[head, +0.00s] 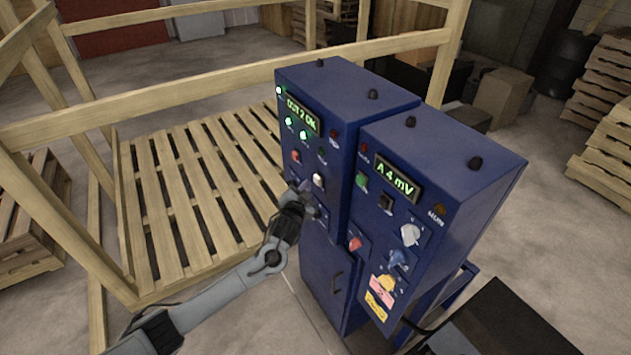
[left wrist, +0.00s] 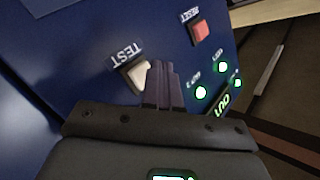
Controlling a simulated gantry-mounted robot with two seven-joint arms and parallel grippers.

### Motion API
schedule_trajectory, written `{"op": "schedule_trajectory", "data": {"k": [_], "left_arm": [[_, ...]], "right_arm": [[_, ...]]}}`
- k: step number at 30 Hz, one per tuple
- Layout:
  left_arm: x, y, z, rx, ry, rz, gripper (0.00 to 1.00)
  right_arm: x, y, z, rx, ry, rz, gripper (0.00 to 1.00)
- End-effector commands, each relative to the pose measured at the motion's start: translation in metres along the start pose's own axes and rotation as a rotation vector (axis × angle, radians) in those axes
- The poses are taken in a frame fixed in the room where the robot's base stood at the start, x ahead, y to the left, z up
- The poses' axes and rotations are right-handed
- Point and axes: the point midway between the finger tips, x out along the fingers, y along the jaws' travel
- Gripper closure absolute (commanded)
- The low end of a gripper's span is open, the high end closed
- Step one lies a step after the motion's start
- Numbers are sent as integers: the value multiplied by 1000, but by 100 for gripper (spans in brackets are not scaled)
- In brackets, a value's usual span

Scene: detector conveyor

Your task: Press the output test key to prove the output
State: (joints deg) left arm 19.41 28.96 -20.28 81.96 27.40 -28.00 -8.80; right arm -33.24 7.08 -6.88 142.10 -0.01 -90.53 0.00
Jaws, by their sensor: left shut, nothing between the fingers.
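The cream key labelled TEST (left wrist: 136,77) is on the blue cabinet's front panel; it shows as a white key in the head view (head: 318,180). My left gripper (head: 303,189) is at that panel, shut and empty. In the left wrist view its fingertips (left wrist: 164,68) overlap the key's right edge; I cannot tell whether they touch it. The left cabinet's display (head: 300,114) glows green and appears to read "OUT 2 OK". My right gripper is not in view.
A red RESET key (left wrist: 200,31) sits near the TEST key, beside lit green lamps (left wrist: 201,92). The right blue cabinet (head: 460,150) reads "A 4 mV" and has several knobs and keys. A wooden rail (head: 200,88) and slatted pallet (head: 190,200) lie left of the cabinets.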

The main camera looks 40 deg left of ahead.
Motion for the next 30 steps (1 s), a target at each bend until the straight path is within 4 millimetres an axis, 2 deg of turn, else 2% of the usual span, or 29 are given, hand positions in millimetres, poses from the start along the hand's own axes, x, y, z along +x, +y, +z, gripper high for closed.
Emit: {"op": "schedule_trajectory", "data": {"k": [30], "left_arm": [[8, 6, -5, 0, 0, 0, 100]], "right_arm": [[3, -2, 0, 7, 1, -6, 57]]}}
